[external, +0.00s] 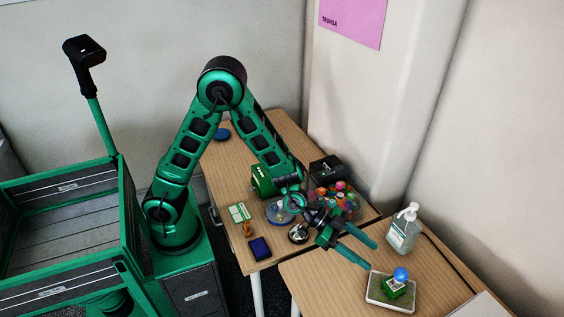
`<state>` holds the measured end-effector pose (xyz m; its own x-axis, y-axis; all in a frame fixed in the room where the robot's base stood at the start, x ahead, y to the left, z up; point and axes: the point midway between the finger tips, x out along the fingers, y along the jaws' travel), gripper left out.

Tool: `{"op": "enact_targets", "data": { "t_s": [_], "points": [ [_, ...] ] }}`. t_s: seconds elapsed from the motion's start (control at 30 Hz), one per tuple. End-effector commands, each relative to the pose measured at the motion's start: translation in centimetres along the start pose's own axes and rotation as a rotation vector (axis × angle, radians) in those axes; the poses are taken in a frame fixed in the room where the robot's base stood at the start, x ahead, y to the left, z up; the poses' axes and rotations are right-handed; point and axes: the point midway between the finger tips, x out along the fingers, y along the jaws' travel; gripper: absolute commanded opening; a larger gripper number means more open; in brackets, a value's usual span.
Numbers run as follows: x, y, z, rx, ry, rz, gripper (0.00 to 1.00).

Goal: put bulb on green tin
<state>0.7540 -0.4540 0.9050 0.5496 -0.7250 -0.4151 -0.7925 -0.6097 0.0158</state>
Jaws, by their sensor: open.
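A blue round-topped thing, seemingly the bulb (401,274), stands upright on a small green block-like thing, perhaps the green tin (395,289). Both are on a pale tray (376,292) on the near right table. My gripper (370,255) is open, its two green fingers apart and pointing right and down. It is up and to the left of the blue thing, apart from it, with nothing visible between the fingers. A larger green box (263,181) sits on the far table, partly behind my arm.
A pump bottle (403,232) stands behind the tray, near my fingers. The far table holds a black box (326,170), colourful small things (340,191), a clear blue-rimmed dish (279,213), a dark blue box (260,248) and a card (239,212). The near table's left part is clear.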

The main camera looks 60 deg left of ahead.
Motion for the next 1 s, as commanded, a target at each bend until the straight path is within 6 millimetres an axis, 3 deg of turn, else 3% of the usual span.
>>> {"op": "enact_targets", "data": {
  "t_s": [0.17,0.37,0.57,0.8,1.0],
  "points": [
    [-4.3,2.1,-0.4,-0.014,-0.131,0.059,0.52],
    [-11.4,4.5,1.3,-0.046,-0.356,0.093,0.52],
    [-19.8,6.2,4.1,-0.092,-0.597,0.062,0.52],
    [-31.2,7.7,8.1,-0.185,-0.888,-0.060,0.52],
    [-38.7,8.9,10.6,-0.269,-1.065,-0.174,0.52]
  ]
}}
